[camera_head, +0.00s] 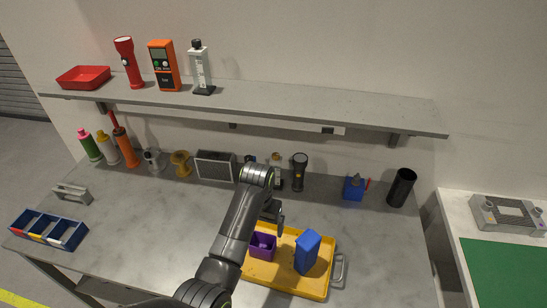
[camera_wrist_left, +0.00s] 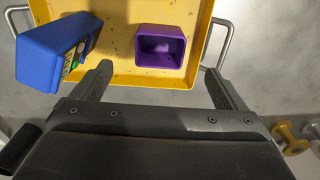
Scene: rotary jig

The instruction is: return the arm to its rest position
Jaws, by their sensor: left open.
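My left arm comes in from the lower middle of the head view, and its gripper (camera_head: 277,216) hangs above the back edge of the yellow tray (camera_head: 312,287). In the left wrist view the left gripper (camera_wrist_left: 160,80) is open, its two fingers wide apart with nothing between them. A purple open box (camera_head: 262,245) stands in the tray; it also shows ahead of the fingers in the wrist view (camera_wrist_left: 161,58). A blue device (camera_head: 307,253) stands in the tray to the right of the purple box. My right gripper does not show.
A shelf (camera_head: 250,102) runs along the wall above the bench, holding a red tray (camera_head: 84,77) and several tools. A row of items lines the bench's back, including a black flashlight (camera_head: 299,171) and a black cup (camera_head: 402,188). A blue divided bin (camera_head: 48,229) sits at left.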

